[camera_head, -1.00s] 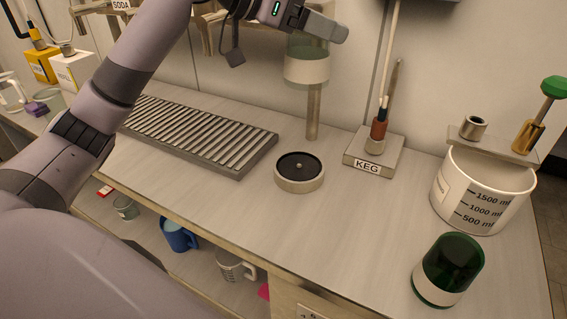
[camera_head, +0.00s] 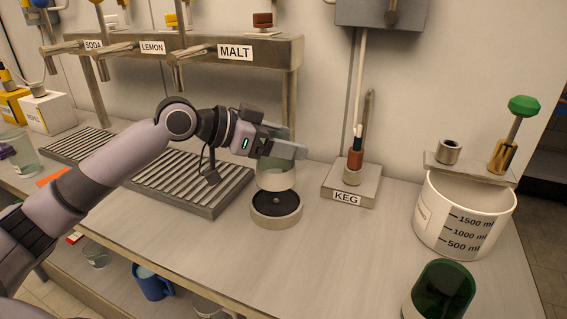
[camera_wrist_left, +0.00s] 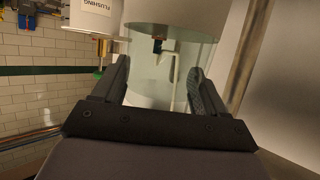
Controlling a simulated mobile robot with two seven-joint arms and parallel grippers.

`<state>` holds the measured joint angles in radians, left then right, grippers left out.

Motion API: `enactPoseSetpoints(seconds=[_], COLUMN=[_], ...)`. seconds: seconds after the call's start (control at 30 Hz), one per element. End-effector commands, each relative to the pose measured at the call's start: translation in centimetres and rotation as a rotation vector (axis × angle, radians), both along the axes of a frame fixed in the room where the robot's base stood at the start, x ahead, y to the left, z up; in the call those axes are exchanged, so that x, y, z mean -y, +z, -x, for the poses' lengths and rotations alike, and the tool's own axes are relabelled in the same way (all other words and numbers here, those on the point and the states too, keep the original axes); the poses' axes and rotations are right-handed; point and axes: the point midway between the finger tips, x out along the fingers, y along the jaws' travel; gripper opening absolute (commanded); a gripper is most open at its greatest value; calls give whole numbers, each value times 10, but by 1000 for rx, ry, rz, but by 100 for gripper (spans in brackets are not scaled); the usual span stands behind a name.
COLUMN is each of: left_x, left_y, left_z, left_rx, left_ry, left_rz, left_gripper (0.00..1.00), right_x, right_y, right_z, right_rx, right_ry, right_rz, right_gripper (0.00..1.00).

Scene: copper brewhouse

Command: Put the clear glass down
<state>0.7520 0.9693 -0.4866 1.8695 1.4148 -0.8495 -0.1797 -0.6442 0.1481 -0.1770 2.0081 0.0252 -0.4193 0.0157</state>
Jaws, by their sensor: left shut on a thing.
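The clear glass (camera_head: 275,179), with a whitish lower part, is held upright in my left gripper (camera_head: 287,143). The glass is over the round black-topped disc (camera_head: 277,208) on the counter. I cannot tell whether its base touches the disc. In the left wrist view the glass (camera_wrist_left: 160,75) stands between the two fingers, one on each side of it. My right gripper is not in view.
A slatted drip tray (camera_head: 195,183) lies left of the disc, under the taps marked SODA, LEMON and MALT. The KEG block (camera_head: 350,185) stands behind right. A measuring bucket (camera_head: 460,220) and a green glass (camera_head: 440,290) are further right. The front counter is clear.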

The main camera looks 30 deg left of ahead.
Motion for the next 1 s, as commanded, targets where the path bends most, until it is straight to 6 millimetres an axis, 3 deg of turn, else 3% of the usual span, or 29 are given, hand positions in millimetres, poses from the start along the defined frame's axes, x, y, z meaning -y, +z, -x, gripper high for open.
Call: enactPoseSetpoints(seconds=[0.3,0.7,0.73,0.8,1.0], left_x=[0,0,0,0,0], left_y=[-40,-46,-46,-46,-46], left_z=[0,0,0,0,0], left_rx=[0,1,0,0,0], left_ry=[1,1,1,1,0], left_rz=[0,0,0,0,0], left_gripper=[35,35,79,98,98], right_x=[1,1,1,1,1], right_y=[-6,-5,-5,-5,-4], right_z=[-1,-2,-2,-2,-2], right_rx=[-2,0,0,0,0], right_ry=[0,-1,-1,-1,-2], right_rz=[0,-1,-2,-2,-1], right_gripper=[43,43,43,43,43])
